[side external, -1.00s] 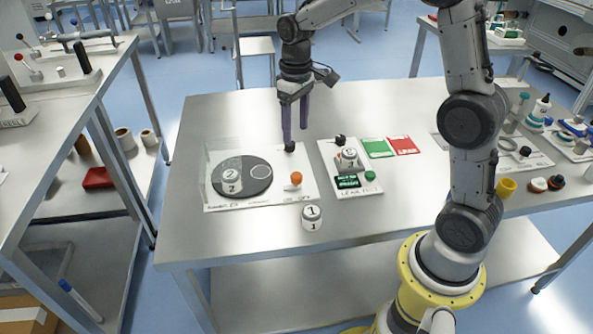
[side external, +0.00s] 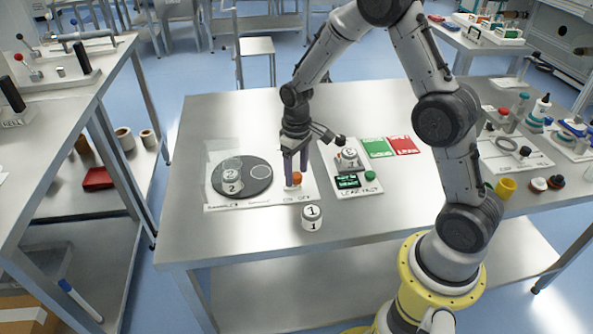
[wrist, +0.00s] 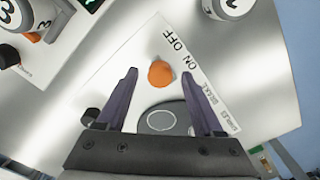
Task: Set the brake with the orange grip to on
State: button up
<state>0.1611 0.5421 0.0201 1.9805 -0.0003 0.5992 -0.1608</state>
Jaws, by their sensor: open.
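The orange grip (side external: 297,177) of the brake is at the right front of the white plate with the dark turntable (side external: 258,188). In the wrist view the orange grip (wrist: 161,74) is beside printed ON and OFF labels (wrist: 182,51). Which label it points at I cannot tell. My gripper (side external: 294,176) is open, pointing down, with its fingers around or just above the grip. In the wrist view the fingertips (wrist: 159,74) lie to either side of it with gaps. Contact is not visible.
A jar marked 2 (side external: 232,183) sits on the turntable. A jar marked 1 (side external: 312,217) stands on the table in front of the plate. A device with a green button (side external: 370,174) is to the right, with green and red cards (side external: 377,147) behind it. The table's front left is clear.

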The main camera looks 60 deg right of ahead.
jog(key=shift+f, duration=0.15)
jog(key=shift+c, duration=0.3)
grip_shut()
dwell(1.1)
